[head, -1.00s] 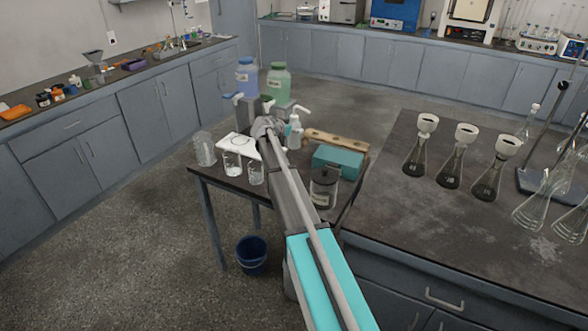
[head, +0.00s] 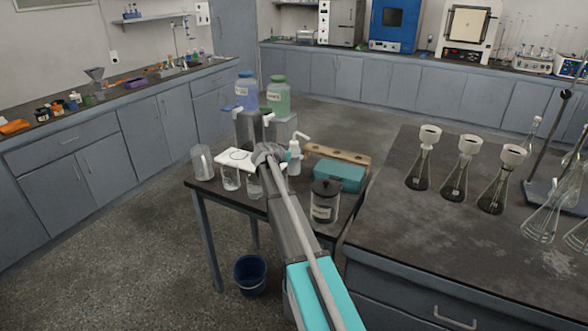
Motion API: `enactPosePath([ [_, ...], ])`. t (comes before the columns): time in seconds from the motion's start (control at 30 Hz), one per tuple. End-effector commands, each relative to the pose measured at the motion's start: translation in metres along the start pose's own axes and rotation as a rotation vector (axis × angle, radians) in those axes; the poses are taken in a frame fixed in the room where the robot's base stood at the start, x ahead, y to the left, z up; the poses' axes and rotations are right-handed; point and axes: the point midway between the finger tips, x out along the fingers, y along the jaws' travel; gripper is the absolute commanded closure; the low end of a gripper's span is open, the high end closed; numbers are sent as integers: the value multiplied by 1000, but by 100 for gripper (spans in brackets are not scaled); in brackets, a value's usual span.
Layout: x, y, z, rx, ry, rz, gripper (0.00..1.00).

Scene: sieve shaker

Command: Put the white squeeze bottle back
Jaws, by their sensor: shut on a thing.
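The white squeeze bottle (head: 294,158) with its bent spout stands upright, or is held upright, over the small dark side table (head: 257,206). I cannot tell whether the bottle's base touches the table top.
A white tray (head: 224,161), glass beakers (head: 231,178), a dark-lidded jar (head: 325,202), a teal box (head: 342,177) and a wooden rack (head: 335,154) crowd the table. Blue (head: 246,92) and green bottles (head: 278,97) stand behind. Flasks (head: 420,172) stand on the right bench.

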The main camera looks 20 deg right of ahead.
Motion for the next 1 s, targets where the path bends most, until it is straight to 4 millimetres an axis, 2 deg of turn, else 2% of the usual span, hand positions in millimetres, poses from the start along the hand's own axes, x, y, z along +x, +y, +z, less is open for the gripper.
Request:
enactPosePath([
  [0.5,1,0,4,-1,1,-1,34],
  [1.0,14,0,36,-1,1,-1,34],
])
